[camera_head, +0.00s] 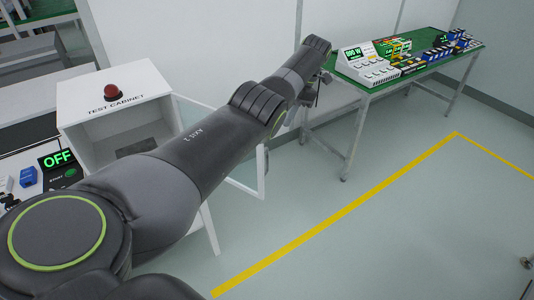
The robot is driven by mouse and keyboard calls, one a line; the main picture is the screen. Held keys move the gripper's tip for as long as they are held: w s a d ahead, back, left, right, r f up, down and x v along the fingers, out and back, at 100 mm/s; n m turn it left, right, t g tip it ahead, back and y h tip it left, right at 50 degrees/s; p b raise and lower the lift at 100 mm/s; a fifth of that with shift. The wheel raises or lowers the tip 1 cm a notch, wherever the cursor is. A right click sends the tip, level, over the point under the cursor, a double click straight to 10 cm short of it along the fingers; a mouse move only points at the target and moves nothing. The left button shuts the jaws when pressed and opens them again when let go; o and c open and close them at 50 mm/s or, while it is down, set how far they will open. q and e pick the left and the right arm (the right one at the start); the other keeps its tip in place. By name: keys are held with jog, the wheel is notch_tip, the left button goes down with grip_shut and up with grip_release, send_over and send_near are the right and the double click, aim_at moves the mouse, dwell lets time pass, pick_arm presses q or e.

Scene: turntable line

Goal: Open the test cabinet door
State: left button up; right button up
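The white test cabinet (122,107) stands at the left, with a red dome lamp (114,92) on top. Its front is open, and a dark item (136,147) shows inside. The white-framed cabinet door (246,189) stands swung out to the right; my arm hides much of it. My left arm reaches from the lower left across the cabinet and door. Its gripper (309,96) is beyond the door, near the green table's left end. It is mostly hidden behind the wrist, so its opening and any contact cannot be told. My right gripper is out of view.
An OFF display (57,158) and a blue item (28,177) are left of the cabinet. A green-topped table (424,70) at the back right bears a white console (366,68) and several coloured items. The floor at right, marked by yellow lines (345,207), is clear.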

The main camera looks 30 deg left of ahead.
pick_arm(q)
jog(key=p, duration=0.2)
send_over(267, 169)
jog(key=f, duration=1.3)
jog(key=shift+w, duration=0.35)
jog(key=shift+s+a+f, duration=0.15)
jog(key=shift+f, duration=0.55)
grip_shut()
